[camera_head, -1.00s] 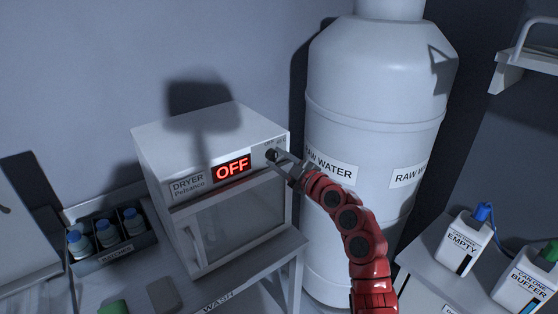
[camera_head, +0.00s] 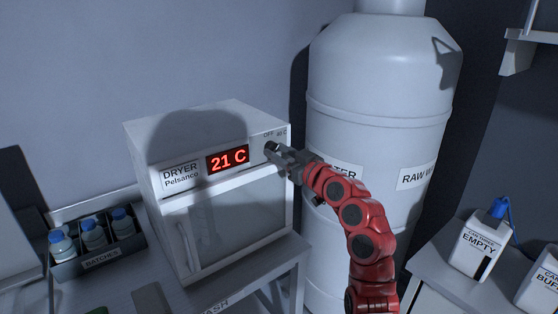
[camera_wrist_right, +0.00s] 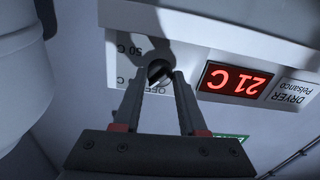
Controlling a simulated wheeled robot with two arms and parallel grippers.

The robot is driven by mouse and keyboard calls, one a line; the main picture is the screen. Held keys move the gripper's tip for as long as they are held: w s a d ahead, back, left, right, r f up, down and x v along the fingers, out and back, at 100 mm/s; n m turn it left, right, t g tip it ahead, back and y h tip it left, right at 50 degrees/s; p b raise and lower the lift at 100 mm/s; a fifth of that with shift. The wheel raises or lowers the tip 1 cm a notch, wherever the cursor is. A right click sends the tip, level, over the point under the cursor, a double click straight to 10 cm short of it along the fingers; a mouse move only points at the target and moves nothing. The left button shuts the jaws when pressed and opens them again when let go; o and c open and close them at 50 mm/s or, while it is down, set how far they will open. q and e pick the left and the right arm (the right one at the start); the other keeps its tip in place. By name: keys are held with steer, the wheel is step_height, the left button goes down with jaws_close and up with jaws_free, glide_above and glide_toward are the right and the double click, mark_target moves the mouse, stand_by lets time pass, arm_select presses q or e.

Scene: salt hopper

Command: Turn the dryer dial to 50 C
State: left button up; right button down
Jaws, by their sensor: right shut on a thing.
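The dryer (camera_head: 240,185) is a white box with a glass door and a red display (camera_head: 228,159) that reads 21 C. My right gripper (camera_head: 275,152) is shut on the dial. In the right wrist view, which is upside down, the fingers stand on both sides of the dial (camera_wrist_right: 157,73), with the 50 C mark (camera_wrist_right: 130,46) beside it. The display also shows there (camera_wrist_right: 236,81). My left gripper is not in view.
A large white raw water tank (camera_head: 375,120) stands just right of the dryer, behind my right arm. A tray of blue-capped bottles (camera_head: 100,258) is at the left. White cans, one labelled EMPTY (camera_head: 478,243), stand at the lower right.

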steer(key=m, duration=0.5)
steer(key=shift+m, duration=0.4)
steer(key=m+p, duration=0.1)
steer(key=m, duration=0.1)
steer(key=shift+r+m+h+p, duration=0.1)
steer(key=shift+m+h+p, duration=0.2)
steer(key=shift+m, duration=0.1)
steer(key=shift+m+p, duration=1.05)
steer(key=shift+m, duration=0.85)
steer(key=shift+t, duration=0.3)
steer(key=shift+c, duration=2.3)
jaws_free()
steer(key=shift+s, duration=0.1)
